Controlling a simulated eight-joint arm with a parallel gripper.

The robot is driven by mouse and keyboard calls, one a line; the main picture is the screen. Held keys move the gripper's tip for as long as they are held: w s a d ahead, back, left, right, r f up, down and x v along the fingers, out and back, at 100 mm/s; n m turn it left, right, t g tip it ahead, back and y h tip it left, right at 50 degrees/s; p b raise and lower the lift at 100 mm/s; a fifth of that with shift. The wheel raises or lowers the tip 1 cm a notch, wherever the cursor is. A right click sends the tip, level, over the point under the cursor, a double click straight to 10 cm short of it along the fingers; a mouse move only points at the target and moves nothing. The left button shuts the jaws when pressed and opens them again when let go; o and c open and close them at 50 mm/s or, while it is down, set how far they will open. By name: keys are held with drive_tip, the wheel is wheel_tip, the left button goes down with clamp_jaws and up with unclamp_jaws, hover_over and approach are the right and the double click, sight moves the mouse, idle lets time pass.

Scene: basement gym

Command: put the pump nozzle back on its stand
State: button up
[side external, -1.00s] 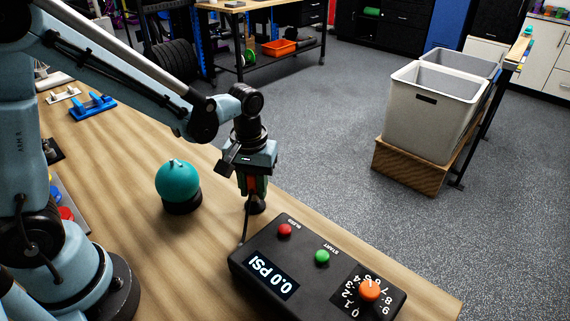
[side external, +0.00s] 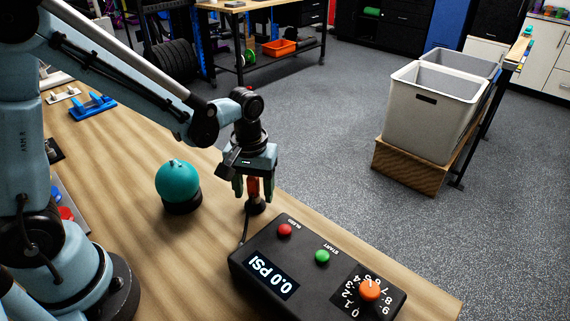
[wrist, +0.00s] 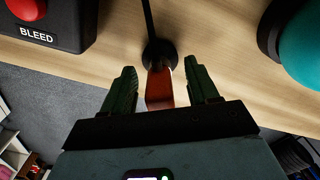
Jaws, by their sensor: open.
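The pump nozzle (side external: 253,187), with a red-orange body, stands upright on its small round black stand (side external: 257,207) on the bench. In the wrist view the nozzle (wrist: 159,90) sits between my fingers, its far end at the black stand (wrist: 160,52) where a dark hose meets it. My gripper (side external: 253,196) points down over the nozzle. Its green fingers are open, one on each side, with a visible gap in the wrist view (wrist: 161,85). How fully the nozzle is seated is too small to tell.
The black pump box (side external: 290,262) reads 0.0 PSI and has red and green buttons and an orange dial, close to the right of the stand. A teal ball (side external: 177,181) rests on a black ring to the left. The wooden bench's edge (side external: 335,219) is near.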

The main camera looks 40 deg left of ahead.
wheel_tip(320, 180, up, 12)
drive_tip(key=shift+f, duration=0.1)
idle(0.5)
drive_tip(key=shift+s+a+r+m+t, duration=0.3)
drive_tip(key=shift+s+m+t, duration=0.1)
drive_tip(key=shift+s+t, duration=0.15)
drive_tip(key=shift+s+a+f+m+t, duration=0.15)
drive_tip(key=shift+s+a+m+t, duration=0.35)
drive_tip(key=shift+s+m+t, duration=0.45)
drive_tip(key=shift+s+a+f+m+t, duration=0.15)
drive_tip(key=shift+s+a+m+t, duration=0.3)
drive_tip(key=shift+s+m+t, duration=0.5)
drive_tip(key=shift+s+a+f+m+t, duration=0.15)
drive_tip(key=shift+s+a+m+t, duration=0.45)
drive_tip(key=shift+t, duration=0.55)
drive_tip(key=shift+d, duration=0.1)
